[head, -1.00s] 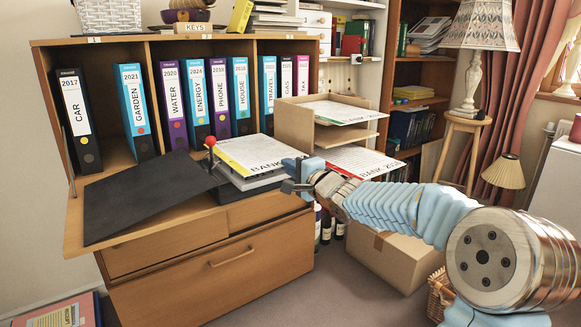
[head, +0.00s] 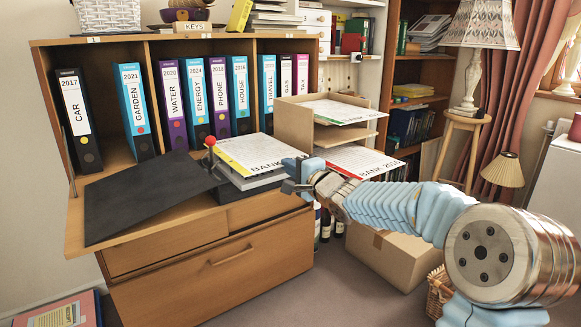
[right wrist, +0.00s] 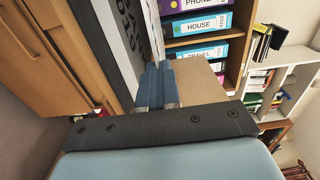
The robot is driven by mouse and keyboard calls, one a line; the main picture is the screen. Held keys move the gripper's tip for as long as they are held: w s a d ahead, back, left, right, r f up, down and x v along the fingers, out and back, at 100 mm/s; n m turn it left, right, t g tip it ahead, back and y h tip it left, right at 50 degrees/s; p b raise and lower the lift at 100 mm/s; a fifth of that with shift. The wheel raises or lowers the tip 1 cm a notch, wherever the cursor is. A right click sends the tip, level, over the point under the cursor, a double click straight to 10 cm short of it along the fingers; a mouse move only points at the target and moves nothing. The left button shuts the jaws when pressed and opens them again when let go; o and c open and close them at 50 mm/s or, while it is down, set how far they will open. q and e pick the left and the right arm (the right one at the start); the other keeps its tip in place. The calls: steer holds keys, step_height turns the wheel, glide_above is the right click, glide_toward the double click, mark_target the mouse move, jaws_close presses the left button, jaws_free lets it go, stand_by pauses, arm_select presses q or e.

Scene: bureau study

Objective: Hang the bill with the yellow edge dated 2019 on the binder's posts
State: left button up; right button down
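A bill with a yellow edge (head: 250,153), printed BANK, lies over or just above the paper stack of the open black binder (head: 150,195); its year is not readable. The binder's lever with a red knob (head: 210,142) stands at the bill's left edge. The posts are hidden. My right gripper (head: 293,174) is at the bill's right edge. In the right wrist view its blue fingers (right wrist: 156,85) are close together, with a thin white sheet edge running between them, so it appears shut on the bill. My left gripper is out of view.
A two-tier wooden tray (head: 297,128) stands to the right, close behind my right gripper, with papers on both levels. Several upright binders (head: 198,98) fill the shelf behind. A cardboard box (head: 385,258) is on the floor below my right arm.

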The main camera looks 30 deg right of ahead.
steer(key=shift+f, duration=0.8)
stand_by(0.9)
steer(key=c, duration=1.7)
jaws_free()
steer(key=shift+o, duration=0.2)
steer(key=shift+s, duration=0.15)
steer(key=shift+s+d+p, duration=0.15)
steer(key=shift+s+p, duration=0.4)
steer(key=shift+s, duration=1.05)
